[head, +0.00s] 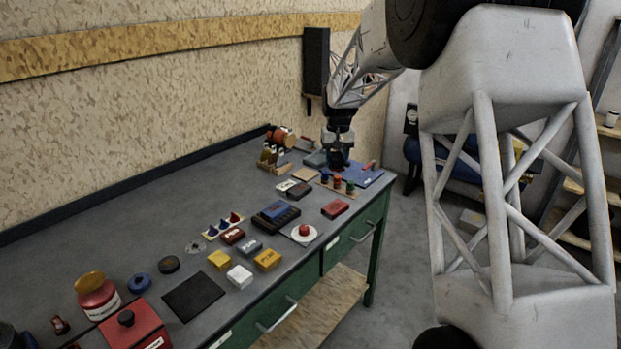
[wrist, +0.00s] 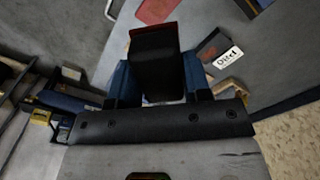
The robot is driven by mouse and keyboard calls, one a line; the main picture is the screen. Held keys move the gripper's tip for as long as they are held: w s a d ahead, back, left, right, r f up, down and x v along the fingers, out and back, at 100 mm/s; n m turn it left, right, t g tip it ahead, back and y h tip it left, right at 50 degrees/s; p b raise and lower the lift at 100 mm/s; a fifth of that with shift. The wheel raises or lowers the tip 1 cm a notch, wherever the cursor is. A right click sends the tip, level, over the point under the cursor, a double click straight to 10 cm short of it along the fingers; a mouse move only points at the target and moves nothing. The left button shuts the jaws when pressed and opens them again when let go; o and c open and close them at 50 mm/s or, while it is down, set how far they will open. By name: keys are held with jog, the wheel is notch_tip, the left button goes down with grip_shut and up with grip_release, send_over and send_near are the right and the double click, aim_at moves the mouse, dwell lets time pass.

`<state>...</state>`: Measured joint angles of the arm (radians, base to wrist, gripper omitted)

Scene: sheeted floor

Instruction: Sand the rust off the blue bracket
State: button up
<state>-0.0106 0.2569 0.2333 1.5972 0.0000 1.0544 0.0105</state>
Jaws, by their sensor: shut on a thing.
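My gripper (head: 338,160) is low over the far end of the workbench. In the wrist view its blue fingers (wrist: 160,82) are shut on a dark block (wrist: 154,45) with a reddish edge, which looks like a sanding block. A flat blue piece (head: 374,179) with a small red part on it lies at the bench's far right corner, just right of my gripper. I cannot tell if it is the blue bracket or a mat under it. No rust can be made out, and the held block hides what is beneath it.
Close by stand small coloured pots (head: 337,181), a red block (head: 335,208) and a wooden rack of bottles (head: 272,159). A dark box with a white label (wrist: 222,56) shows in the wrist view. Several blocks and a red jar (head: 97,297) are nearer.

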jog(key=a+f, duration=0.3)
jog(key=a, duration=0.5)
jog(key=w+a+f, duration=0.1)
jog(key=a+f, duration=0.2)
jog(key=a, duration=0.6)
jog(key=shift+w, duration=0.2)
